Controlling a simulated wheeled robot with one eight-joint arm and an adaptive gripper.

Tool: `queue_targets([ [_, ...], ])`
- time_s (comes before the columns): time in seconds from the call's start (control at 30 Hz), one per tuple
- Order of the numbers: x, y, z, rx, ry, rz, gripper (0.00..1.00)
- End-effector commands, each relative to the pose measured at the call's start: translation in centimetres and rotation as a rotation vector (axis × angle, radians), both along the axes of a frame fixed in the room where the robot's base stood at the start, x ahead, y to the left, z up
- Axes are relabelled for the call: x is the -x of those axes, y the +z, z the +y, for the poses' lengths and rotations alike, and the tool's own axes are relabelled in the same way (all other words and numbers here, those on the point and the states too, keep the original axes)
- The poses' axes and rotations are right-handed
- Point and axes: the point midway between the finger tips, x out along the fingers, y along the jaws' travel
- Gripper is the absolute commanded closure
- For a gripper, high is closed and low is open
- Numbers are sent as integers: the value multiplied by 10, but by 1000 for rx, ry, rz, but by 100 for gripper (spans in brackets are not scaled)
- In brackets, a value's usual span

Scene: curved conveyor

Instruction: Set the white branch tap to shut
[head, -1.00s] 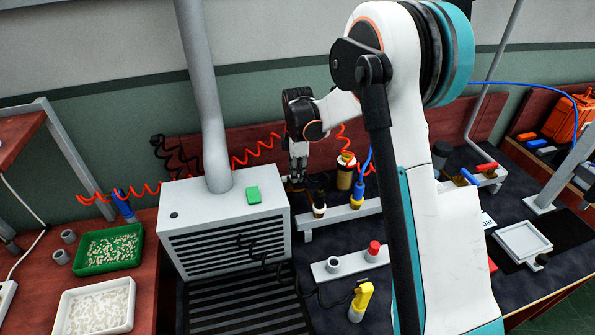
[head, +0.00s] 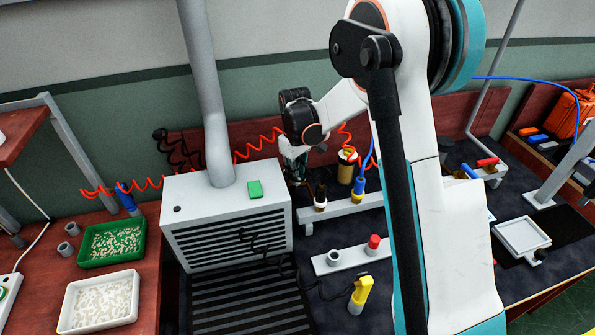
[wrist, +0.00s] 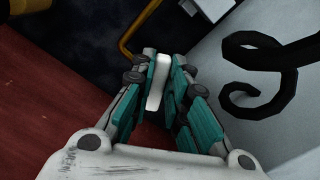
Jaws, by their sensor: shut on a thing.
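In the wrist view the white branch tap's handle (wrist: 157,88) is a small white bar standing between the teal fingers of my gripper (wrist: 158,78). The fingers are shut on it. A yellow pipe (wrist: 128,38) runs just beyond the fingertips. In the head view my gripper (head: 293,168) points down behind the right rear corner of the grey vented box, and the white tap cannot be made out there. The tap's body and its exact angle are hidden by the fingers.
The grey vented box (head: 190,195) stands close left of the gripper. A black coiled cord (wrist: 262,72) hangs near the right finger in the wrist view. A rail with bottles (head: 345,208) stands to the right in the head view. A red coiled hose (head: 255,148) runs behind.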

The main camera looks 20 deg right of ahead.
Motion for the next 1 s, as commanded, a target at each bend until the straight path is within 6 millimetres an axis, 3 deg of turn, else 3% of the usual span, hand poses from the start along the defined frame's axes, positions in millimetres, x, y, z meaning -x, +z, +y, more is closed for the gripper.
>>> queue_targets([
  [0.5, 4, 1, 13, 0, -340, -1, 100],
  [1.0, 4, 1, 15, 0, -406, -1, 100],
])
